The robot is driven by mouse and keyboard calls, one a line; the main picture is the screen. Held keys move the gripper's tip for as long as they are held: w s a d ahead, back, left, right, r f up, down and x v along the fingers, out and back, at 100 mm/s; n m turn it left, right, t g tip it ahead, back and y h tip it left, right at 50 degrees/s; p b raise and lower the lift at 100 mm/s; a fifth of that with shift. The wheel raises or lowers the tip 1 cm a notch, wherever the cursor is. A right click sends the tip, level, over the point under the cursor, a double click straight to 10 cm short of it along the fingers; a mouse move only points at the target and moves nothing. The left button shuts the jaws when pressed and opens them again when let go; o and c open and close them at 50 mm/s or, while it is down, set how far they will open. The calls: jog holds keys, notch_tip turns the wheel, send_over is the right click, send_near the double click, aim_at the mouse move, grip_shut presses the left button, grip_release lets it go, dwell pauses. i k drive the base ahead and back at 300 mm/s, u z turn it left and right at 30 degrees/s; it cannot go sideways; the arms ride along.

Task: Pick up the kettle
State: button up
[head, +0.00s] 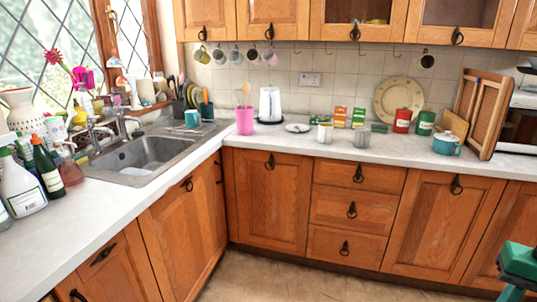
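The white kettle (270,104) stands upright on a dark base on the back counter, near the corner and right of the sink. It looks smooth and tall, with the tiled wall behind it. Its handle is not clear at this size. A pink tumbler (244,122) with wooden utensils stands close to its left.
The sink (140,155) is to the left. Wooden cabinets (270,195) front the counter (330,148). The floor (290,285) in front looks clear.

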aim_at(270, 109)
jog(key=u, duration=0.55)
jog(key=i, duration=1.3)
jog(key=u, duration=0.25)
jog(key=i, duration=1.5)
jog(key=z, duration=0.6)
jog(key=i, duration=0.65)
jog(key=z, duration=0.3)
